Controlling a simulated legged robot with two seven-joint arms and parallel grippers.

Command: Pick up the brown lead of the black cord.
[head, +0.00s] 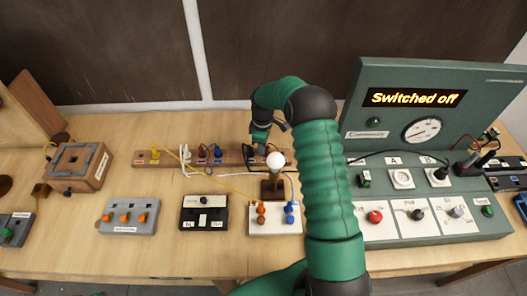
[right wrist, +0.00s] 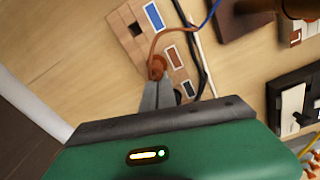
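The brown lead (right wrist: 157,67) of the black cord ends in an orange-brown tip over the wooden strip in the right wrist view. Its thin wire curves up and right beside a blue wire (right wrist: 211,13). The black cord (right wrist: 190,25) runs past on the right. My right gripper (right wrist: 158,82) points at the strip, its grey fingers close together on the brown tip. In the head view my right gripper (head: 262,136) is low over the right part of the wooden strip (head: 228,158), and the brown lead there is mostly hidden. My left gripper is not in view.
A bulb (head: 275,160) on a brown stand is close to the right gripper. A white terminal block (head: 262,221), a black switch box (head: 203,212) and a grey block (head: 128,217) stand in front. A green test panel (head: 440,130) reads "Switched off". Bare table lies around the front-left blocks.

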